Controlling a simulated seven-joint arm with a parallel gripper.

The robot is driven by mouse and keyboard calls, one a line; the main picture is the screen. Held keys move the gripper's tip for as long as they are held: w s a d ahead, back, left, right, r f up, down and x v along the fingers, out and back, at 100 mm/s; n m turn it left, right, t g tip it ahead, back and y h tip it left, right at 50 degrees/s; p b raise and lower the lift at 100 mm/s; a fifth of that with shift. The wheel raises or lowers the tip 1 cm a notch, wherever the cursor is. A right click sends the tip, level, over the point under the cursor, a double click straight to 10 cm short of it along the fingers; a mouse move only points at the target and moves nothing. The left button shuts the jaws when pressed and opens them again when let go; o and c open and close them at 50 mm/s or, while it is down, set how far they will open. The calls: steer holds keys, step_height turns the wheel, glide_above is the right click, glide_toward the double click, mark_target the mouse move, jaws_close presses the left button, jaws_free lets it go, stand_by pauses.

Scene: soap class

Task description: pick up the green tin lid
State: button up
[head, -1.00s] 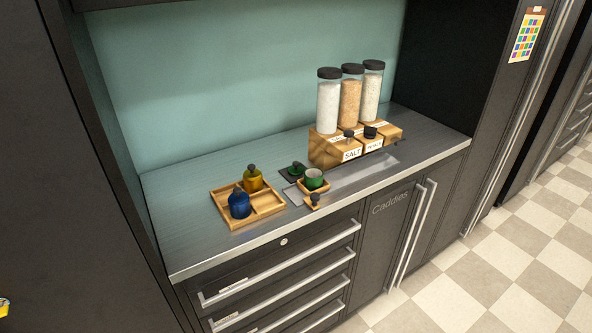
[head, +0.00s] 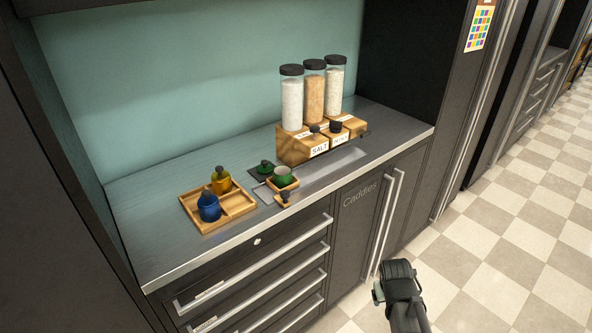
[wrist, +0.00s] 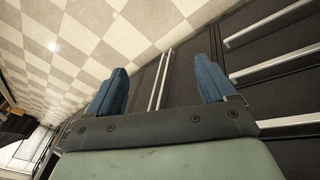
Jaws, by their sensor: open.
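The green tin lid (head: 264,167), with a dark knob on top, lies on a small dark square mat on the counter in the head view. Just right of it, the open green tin (head: 283,174) stands in a small wooden tray (head: 291,187). My gripper (wrist: 158,82) is open and empty in the wrist view, its two blue fingers wide apart, facing drawer fronts and floor. In the head view my arm's end shows at the bottom, in front of the cabinet and below the counter, well away from the lid. The lid is not in the wrist view.
A wooden tray (head: 239,208) holds a blue tin (head: 208,207) and a yellow tin (head: 221,181) left of the lid. A wooden rack (head: 294,150) with three tall jars stands behind to the right. Long bar handles (head: 388,225) stick out from the cabinet front.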

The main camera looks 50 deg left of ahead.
steer(key=s+a+r+n+t+y, duration=0.15)
steer(key=s+a+r, duration=0.25)
steer(key=a+r, duration=0.4)
steer(key=s+a+r+n+y, duration=0.2)
steer(key=s+a+r, duration=0.3)
steer(key=a+r, duration=0.35)
steer(key=s+a+r+n+t+y, duration=0.1)
steer(key=s+a+r+n+y, duration=0.1)
steer(key=s+a+r, duration=0.4)
steer(key=w+a+r+n+g, duration=0.15)
steer(key=a+r, duration=0.35)
steer(key=a, duration=0.5)
steer(key=w+a+r+g, duration=0.2)
steer(key=a+r, duration=0.2)
steer(key=a, duration=0.5)
steer(key=w+a+r+n+g, duration=0.15)
steer(key=a+r, duration=0.35)
steer(key=a, duration=0.5)
steer(key=g+h, duration=0.2)
steer(key=h, duration=0.1)
glide_above(265, 162)
steer(key=f, duration=0.7)
steer(key=shift+w+d, duration=0.1)
steer(key=shift+d, duration=0.2)
steer(key=shift+d+x, duration=0.2)
steer(key=shift+x, duration=1.15)
steer(key=shift+d+x, duration=0.2)
steer(key=shift+x, duration=1.2)
steer(key=shift+w, duration=0.1)
